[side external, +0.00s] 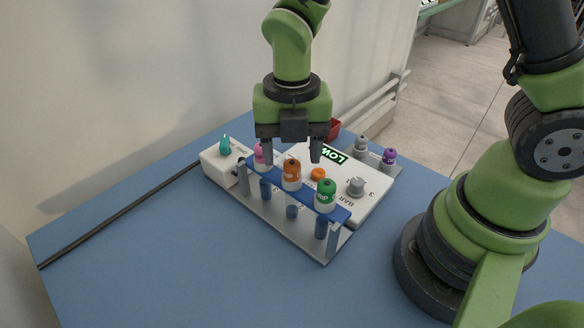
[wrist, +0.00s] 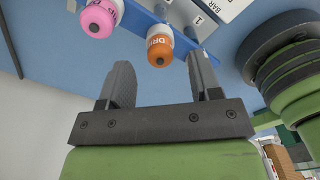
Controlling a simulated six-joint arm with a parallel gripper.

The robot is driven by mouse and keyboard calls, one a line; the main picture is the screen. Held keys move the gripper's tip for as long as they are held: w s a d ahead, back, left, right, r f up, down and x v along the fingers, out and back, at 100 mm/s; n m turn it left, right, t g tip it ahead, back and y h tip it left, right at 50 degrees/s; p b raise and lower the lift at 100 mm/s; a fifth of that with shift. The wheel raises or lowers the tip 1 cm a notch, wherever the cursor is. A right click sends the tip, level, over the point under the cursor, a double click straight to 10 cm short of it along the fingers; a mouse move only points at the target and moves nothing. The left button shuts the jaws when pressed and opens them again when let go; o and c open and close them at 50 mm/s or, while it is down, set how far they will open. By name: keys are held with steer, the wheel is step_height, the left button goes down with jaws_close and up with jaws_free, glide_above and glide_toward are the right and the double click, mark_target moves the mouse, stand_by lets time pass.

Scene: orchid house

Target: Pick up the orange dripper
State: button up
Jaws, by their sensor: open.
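The orange dripper (side external: 292,174) stands upright in the blue rack (side external: 266,180), between a pink dripper (side external: 260,155) and a green dripper (side external: 325,196). In the wrist view the orange dripper (wrist: 160,50) lies just beyond the fingertips, roughly between them and nearer the right finger. The pink dripper (wrist: 100,18) is to its upper left there. My gripper (side external: 291,158) is open and empty, pointing down, with its fingers above and behind the rack in the side view. The gripper's two fingers also show in the wrist view (wrist: 163,78).
A white control box (side external: 365,207) with a lit green display (side external: 334,154), an orange button (side external: 317,174) and a grey knob (side external: 356,187) sits behind the rack. Purple (side external: 389,158) and grey (side external: 361,145) drippers stand at the back right. The blue table (side external: 170,260) is clear in front.

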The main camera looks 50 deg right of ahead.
mark_target(292, 163)
step_height(292, 163, down, 2)
steer(key=shift+f, duration=0.2)
steer(key=c, duration=1)
steer(key=shift+r, duration=0.1)
step_height(292, 163, up, 10)
